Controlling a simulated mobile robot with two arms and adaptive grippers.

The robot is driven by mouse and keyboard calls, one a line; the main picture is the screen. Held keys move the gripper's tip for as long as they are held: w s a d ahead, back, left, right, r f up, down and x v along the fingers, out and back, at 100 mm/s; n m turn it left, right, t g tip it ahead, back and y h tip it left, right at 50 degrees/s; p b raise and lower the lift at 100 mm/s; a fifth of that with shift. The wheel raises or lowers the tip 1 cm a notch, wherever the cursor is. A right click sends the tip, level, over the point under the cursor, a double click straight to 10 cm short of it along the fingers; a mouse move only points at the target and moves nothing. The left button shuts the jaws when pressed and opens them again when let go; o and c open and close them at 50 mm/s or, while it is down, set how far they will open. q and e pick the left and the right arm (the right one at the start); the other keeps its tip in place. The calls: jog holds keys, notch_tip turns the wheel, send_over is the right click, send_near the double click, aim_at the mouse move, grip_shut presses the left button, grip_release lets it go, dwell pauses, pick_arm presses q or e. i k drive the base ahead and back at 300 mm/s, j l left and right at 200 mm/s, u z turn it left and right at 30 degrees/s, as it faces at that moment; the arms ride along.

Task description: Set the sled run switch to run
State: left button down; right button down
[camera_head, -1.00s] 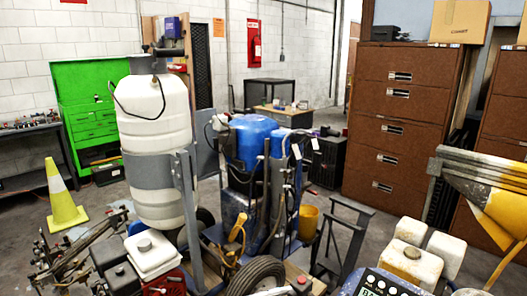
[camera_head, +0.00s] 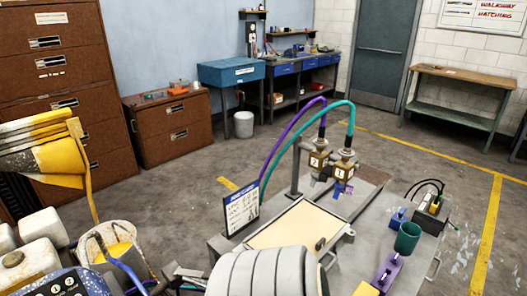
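No switch that I can identify as the sled run switch shows. A speckled dark blue control panel (camera_head: 62,286) with small round controls is cut off at the lower left corner; its markings are too small to read. Two brass-coloured units (camera_head: 330,164) with a purple and a teal hose stand on a grey bench (camera_head: 398,258). A small sign with writing (camera_head: 241,209) stands at the bench's left edge. I make out neither of my grippers. A pale ribbed rounded shape (camera_head: 262,274) at the bottom centre hides part of the bench.
A yellow-stained bucket (camera_head: 116,246) and white jugs (camera_head: 20,252) are at the left, below a yellow-coated part (camera_head: 45,150). On the bench are a green cup (camera_head: 407,237) and a purple tool (camera_head: 387,271). Brown cabinets (camera_head: 60,75) stand behind.

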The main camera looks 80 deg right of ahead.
aim_at(456, 228)
jog(key=z, duration=4.1)
jog(key=i+l, duration=0.2)
jog(key=l, duration=0.2)
jog(key=i+l, duration=0.2)
jog(key=l, duration=0.2)
jog(key=i+l, duration=0.2)
jog(key=l, duration=0.2)
jog(key=i+l, duration=0.2)
jog(key=l, duration=0.2)
jog(key=i+l, duration=0.2)
jog(key=l, duration=0.2)
jog(key=i+l, duration=0.2)
jog(key=l, duration=0.2)
